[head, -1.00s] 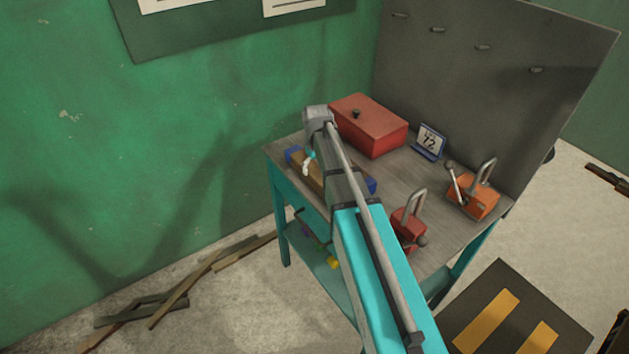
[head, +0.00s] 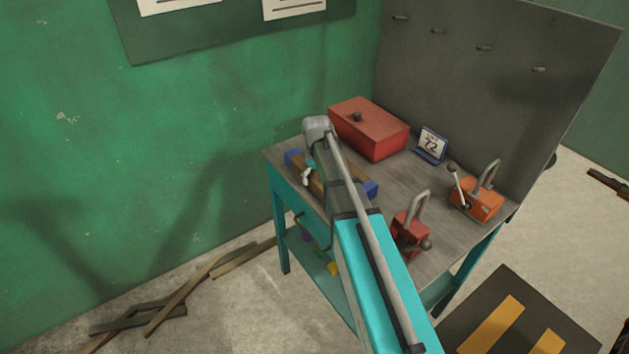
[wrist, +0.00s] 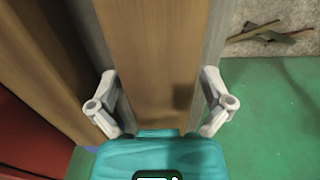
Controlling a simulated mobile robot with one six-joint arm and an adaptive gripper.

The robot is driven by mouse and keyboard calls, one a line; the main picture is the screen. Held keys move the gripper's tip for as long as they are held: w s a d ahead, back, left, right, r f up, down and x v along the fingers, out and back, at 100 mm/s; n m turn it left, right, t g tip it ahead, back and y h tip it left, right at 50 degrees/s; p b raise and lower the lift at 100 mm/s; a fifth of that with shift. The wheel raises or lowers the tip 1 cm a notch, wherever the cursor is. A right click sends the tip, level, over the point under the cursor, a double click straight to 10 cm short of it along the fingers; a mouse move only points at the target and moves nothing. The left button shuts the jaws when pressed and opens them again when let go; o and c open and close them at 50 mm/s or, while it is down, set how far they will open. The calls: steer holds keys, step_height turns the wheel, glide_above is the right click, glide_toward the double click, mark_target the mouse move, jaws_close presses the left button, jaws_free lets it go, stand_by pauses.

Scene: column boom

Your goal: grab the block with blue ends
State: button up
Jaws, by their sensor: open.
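The block with blue ends lies on the workbench (head: 440,190) in the head view. Its left blue end (head: 293,158) and right blue end (head: 371,188) show, while my arm hides most of its brown middle. My gripper (head: 307,175) is at the block, partly hidden by my arm. In the wrist view the brown middle of the block (wrist: 150,50) runs lengthwise between the two open fingers of my gripper (wrist: 160,85). One finger is on each side of it. I cannot tell how far down the fingers reach beside it.
A red box (head: 368,130) stands behind the block, beside a small calendar (head: 432,145) reading 72. A red padlock-like object (head: 410,232) and an orange one (head: 477,203) stand to the right. A grey pegboard (head: 490,90) rises behind the bench.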

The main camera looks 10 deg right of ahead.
mark_target(316, 174)
steer(key=shift+c, duration=0.3)
steer(key=c, duration=1.1)
steer(key=shift+r, duration=0.15)
step_height(316, 174, up, 3)
steer(key=p, duration=0.3)
steer(key=s+r+p, duration=0.2)
steer(key=r+p, duration=0.1)
steer(key=s+r+p, duration=0.3)
steer(key=shift+d+r, duration=0.1)
steer(key=shift+d, duration=0.1)
steer(key=shift+s+d+r+p, duration=0.15)
steer(key=shift+s+r+p, duration=0.5)
steer(key=shift+s, duration=0.85)
steer(key=shift+s+d+r+p, duration=0.15)
steer(key=shift+s+r+p, duration=0.45)
steer(key=shift+s, duration=0.85)
steer(key=shift+s+d+r+p, duration=0.15)
steer(key=shift+s+r+p, duration=0.5)
steer(key=shift+s, duration=0.85)
steer(key=shift+f, duration=0.15)
